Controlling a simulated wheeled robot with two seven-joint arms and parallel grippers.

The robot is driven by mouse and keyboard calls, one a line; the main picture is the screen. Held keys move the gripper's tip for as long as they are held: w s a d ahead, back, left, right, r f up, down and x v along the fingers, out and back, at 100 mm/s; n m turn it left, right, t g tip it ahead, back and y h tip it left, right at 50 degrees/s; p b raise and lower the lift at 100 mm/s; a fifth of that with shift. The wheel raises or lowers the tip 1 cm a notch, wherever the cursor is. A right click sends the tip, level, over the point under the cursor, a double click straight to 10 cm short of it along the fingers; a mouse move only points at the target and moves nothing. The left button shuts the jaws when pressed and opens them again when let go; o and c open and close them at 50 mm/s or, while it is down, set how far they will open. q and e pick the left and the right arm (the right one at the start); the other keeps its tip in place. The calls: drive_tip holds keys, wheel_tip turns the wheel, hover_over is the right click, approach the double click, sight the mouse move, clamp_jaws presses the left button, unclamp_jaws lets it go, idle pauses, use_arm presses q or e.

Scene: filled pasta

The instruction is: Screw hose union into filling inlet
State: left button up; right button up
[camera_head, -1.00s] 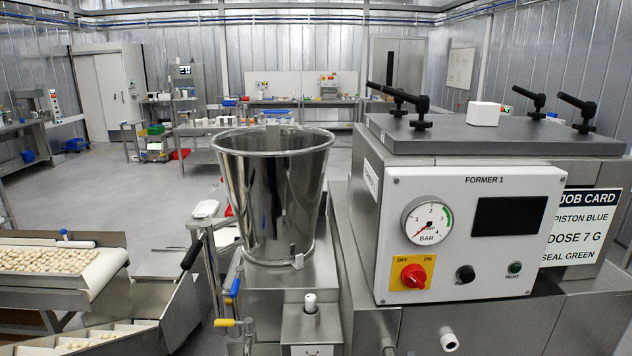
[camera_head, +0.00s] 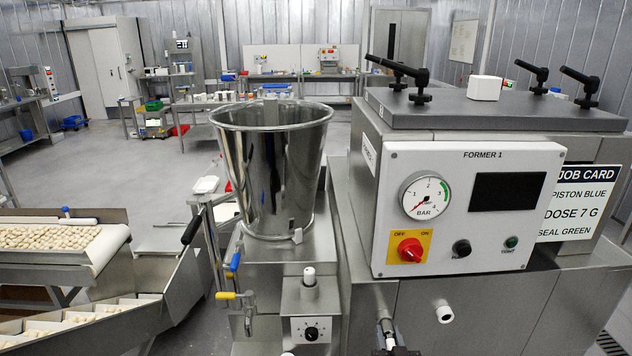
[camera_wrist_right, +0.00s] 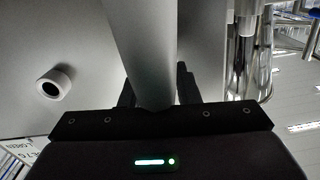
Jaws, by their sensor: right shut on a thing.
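My right gripper (camera_head: 398,348) shows only in part at the bottom edge of the head view, in front of the machine. In the right wrist view my right gripper (camera_wrist_right: 155,95) is shut on a smooth grey cylindrical piece (camera_wrist_right: 142,45), which looks like the hose union. Its far end is out of frame, so I cannot tell whether it touches anything. A white-rimmed round port (camera_head: 444,312) sits on the machine's front; a similar one shows in the wrist view (camera_wrist_right: 55,82). A small grey fitting (camera_head: 386,325) is just above my gripper. I cannot tell which is the filling inlet. My left gripper is not in view.
A steel hopper (camera_head: 272,170) stands left of the FORMER 1 control panel (camera_head: 465,205). Below it are a small dial box (camera_head: 311,329) and blue and yellow handles (camera_head: 235,262). A conveyor with pasta (camera_head: 50,238) is at far left. Black clamp handles (camera_head: 400,70) stand on the machine top.

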drive_tip(key=n, duration=0.6)
drive_tip(key=shift+w+r, duration=0.1)
drive_tip(key=shift+r, duration=0.15)
drive_tip(key=n+p, duration=0.1)
drive_tip(key=n, duration=0.5)
drive_tip(key=shift+r, duration=0.1)
drive_tip(key=n, duration=0.6)
drive_tip(key=shift+n+p, duration=0.3)
drive_tip(key=shift+p, duration=0.1)
drive_tip(key=n, duration=0.6)
drive_tip(key=shift+n, duration=0.4)
